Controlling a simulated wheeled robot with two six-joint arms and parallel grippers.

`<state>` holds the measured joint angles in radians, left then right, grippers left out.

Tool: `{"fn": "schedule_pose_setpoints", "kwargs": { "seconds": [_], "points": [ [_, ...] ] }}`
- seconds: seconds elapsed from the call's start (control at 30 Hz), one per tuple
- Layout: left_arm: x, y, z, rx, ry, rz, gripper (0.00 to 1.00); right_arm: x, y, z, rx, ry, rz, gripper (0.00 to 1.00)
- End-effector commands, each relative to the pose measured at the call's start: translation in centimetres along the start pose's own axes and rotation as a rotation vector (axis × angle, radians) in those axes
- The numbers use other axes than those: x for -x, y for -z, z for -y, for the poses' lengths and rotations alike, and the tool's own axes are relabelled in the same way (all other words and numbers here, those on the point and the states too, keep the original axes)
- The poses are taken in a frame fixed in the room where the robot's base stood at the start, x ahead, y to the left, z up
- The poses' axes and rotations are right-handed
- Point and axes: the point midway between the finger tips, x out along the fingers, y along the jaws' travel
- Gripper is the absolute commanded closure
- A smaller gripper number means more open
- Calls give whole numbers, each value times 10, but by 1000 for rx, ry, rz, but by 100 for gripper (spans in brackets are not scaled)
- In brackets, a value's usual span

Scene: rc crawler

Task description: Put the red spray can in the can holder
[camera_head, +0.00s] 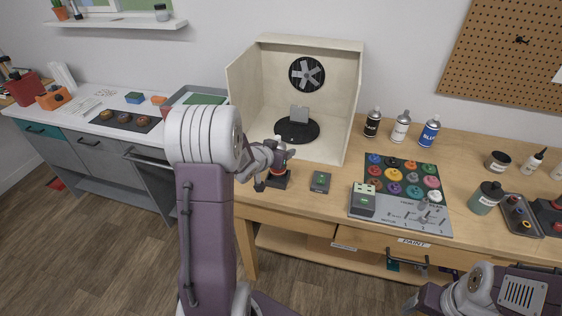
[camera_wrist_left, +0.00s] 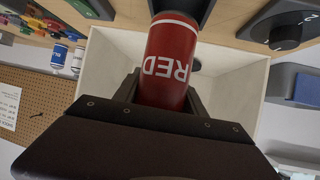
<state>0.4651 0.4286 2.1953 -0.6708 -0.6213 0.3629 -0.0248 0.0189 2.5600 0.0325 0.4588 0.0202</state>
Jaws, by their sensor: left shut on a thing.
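The red spray can (camera_head: 278,157) is upright in my left gripper (camera_head: 272,158), in front of the white booth. In the left wrist view the can (camera_wrist_left: 170,55) shows its RED label upside down between the two dark fingers, which are shut on it. A small dark block, which looks like the can holder (camera_head: 277,181), is directly below the can on the bench's front part. I cannot tell whether the can's base is inside it or just above.
The open booth (camera_head: 350,110) with a fan and turntable (camera_head: 297,132) stands behind the can. A small dark box (camera_head: 320,182) is just right of the holder. Black, white (camera_head: 401,127) and blue (camera_head: 430,129) cans stand farther right, behind the paint board (camera_head: 403,185).

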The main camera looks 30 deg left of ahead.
Motion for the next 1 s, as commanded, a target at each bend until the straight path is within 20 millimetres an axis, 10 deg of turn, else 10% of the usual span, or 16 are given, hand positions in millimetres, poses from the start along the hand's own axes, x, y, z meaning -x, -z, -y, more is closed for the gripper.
{"fn": "schedule_pose_setpoints", "kwargs": {
  "seconds": [0.73, 0.77, 0.8, 1.0],
  "points": [
    [-21, -40, 1, -1, -1, -2, 100, -13, -1, 0, 0, 0, 0, 30],
    [-21, -40, 1, -1, -1, -1, 49, -13, -1, 0, 0, 0, 0, 30],
    [-20, -40, 1, -1, -1, -1, 38, -12, -1, 0, 0, 0, 0, 30],
    [-20, -39, 1, -1, -1, 0, 30, -12, -1, 0, 0, 0, 0, 30]
  ]
}}
